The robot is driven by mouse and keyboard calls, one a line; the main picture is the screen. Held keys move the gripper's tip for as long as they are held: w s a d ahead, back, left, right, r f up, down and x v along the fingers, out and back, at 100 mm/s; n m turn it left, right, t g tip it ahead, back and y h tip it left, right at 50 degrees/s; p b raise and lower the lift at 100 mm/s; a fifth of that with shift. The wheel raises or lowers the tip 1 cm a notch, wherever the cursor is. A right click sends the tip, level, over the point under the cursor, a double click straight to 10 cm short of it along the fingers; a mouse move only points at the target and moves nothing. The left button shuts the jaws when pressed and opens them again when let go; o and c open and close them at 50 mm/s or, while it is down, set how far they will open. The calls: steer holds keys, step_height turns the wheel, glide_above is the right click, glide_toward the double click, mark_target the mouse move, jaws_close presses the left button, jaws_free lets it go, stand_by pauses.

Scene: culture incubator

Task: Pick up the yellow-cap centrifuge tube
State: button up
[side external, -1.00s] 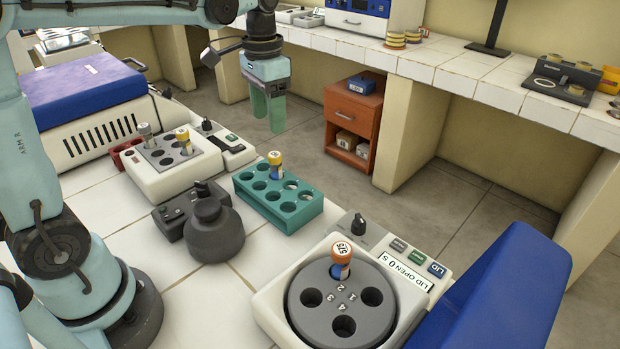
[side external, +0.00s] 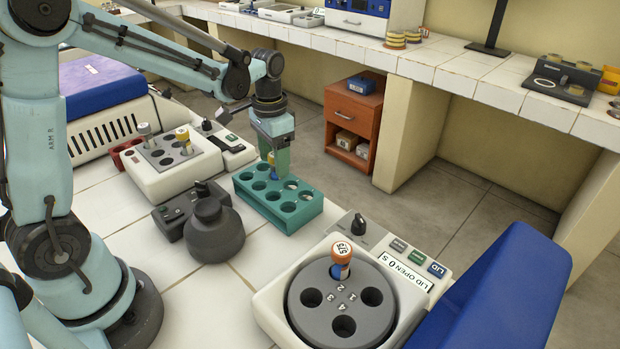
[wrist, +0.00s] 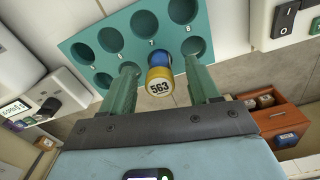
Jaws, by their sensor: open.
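A yellow-cap tube (wrist: 160,82) with a blue body and the number 563 on its cap stands in a hole of the teal rack (side external: 297,222). My gripper (wrist: 160,86) is open, with its two green fingers on either side of the tube's cap. In the side view my gripper (side external: 274,162) is low over the rack's far end and hides most of this tube. I cannot tell whether the fingers touch it. Another yellow-cap tube (side external: 183,138) stands in the white block unit (side external: 158,185) to the left.
An orange-cap tube (side external: 342,256) stands in the open centrifuge's rotor (side external: 310,320), front right. The rack's other holes look empty. A grey-cap tube (side external: 145,132) stands in the block unit.

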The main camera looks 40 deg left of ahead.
steer(key=shift+f, duration=0.55)
steer(key=c, duration=1.1)
steer(key=shift+r, duration=0.15)
